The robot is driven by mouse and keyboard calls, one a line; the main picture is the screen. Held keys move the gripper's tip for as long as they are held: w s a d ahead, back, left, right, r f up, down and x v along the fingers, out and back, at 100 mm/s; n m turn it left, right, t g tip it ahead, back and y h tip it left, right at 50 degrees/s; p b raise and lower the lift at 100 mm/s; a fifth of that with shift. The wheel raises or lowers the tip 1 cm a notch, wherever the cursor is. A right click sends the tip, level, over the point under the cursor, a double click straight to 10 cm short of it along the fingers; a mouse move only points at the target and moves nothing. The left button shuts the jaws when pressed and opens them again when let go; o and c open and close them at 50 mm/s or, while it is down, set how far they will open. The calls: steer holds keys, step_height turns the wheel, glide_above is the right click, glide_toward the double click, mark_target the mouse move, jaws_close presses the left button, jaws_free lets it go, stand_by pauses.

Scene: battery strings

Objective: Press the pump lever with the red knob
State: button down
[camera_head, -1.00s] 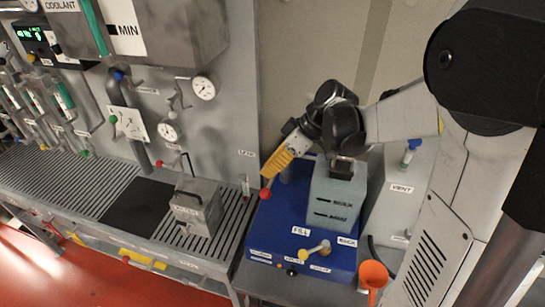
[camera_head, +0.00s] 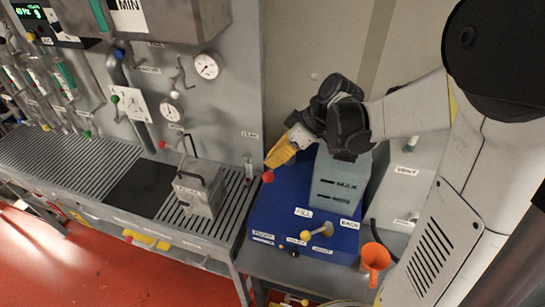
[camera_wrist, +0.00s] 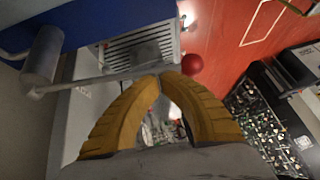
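The red knob (camera_head: 268,176) sits at the end of the pump lever, at the left side of the blue pump unit (camera_head: 279,218). My gripper (camera_head: 272,163) has yellow fingers and is just above the knob in the head view. In the wrist view the fingertips (camera_wrist: 161,74) come together at the thin pale lever rod (camera_wrist: 100,82), close beside the red knob (camera_wrist: 192,65). The gripper looks shut. Whether the tips touch the rod, I cannot tell. The rod joins a grey cylinder (camera_wrist: 43,55) on the left of the wrist view.
A grey-green tank marked MAX and MIN (camera_head: 338,186) stands on the blue unit, close to my wrist. An orange funnel (camera_head: 375,257) is at the right front. A grey metal box with a handle (camera_head: 200,187) stands on the slatted bench (camera_head: 231,213) to the left.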

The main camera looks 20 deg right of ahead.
steer(key=shift+s+a+f+b, duration=0.15)
steer(key=shift+f+b, duration=0.3)
steer(key=shift+f, duration=0.3)
step_height(320, 180, down, 10)
steer(key=n+t+h+b, duration=0.1)
steer(key=t+h+b, duration=0.1)
steer(key=b, duration=0.6)
steer(key=shift+t, duration=0.7)
steer(key=shift+r, duration=0.1)
